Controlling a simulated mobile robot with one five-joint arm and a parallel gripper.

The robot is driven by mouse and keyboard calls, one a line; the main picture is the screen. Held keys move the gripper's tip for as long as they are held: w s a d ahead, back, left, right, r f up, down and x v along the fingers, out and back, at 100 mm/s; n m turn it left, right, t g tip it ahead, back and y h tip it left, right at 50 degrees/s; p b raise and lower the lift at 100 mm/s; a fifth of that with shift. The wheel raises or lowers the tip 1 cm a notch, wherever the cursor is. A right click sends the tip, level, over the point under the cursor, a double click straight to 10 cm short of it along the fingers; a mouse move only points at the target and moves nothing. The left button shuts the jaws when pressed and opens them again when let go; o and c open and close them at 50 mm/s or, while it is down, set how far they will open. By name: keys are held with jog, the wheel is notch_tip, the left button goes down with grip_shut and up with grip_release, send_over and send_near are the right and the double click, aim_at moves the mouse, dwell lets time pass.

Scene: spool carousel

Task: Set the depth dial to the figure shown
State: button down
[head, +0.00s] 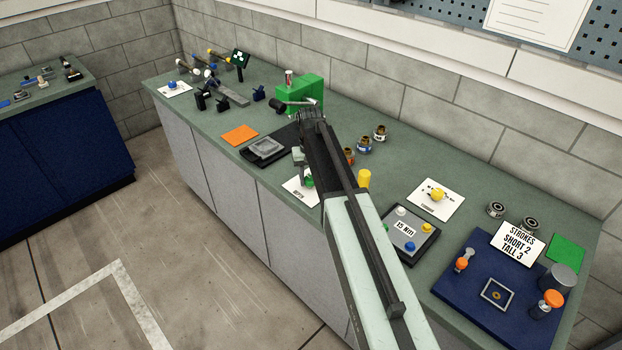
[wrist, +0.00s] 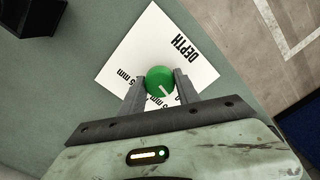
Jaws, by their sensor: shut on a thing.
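The depth dial is a round green knob (wrist: 159,80) on a white card (wrist: 158,35) printed "DEPTH". In the wrist view its white pointer line points to the lower right. Two "mm" marks show at the card's lower left; one ends in "5 mm", the other is partly hidden by my gripper. My gripper (wrist: 161,84) has one finger on each side of the knob and is shut on it. In the head view the green knob (head: 310,181) shows small beside my arm, and the card (head: 292,193) is partly covered.
A black tray with a grey block (head: 265,148) and an orange square (head: 240,135) lie left of the card. A yellow cylinder (head: 363,179) and a "15 Nm" box (head: 408,236) stand to the right. A green machine (head: 302,92) stands behind.

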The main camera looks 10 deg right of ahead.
jog(key=shift+m, duration=0.3)
jog(key=m, duration=0.3)
jog(key=shift+m, duration=2)
jog(key=c, duration=0.9)
grip_release()
jog(key=shift+r, duration=0.1)
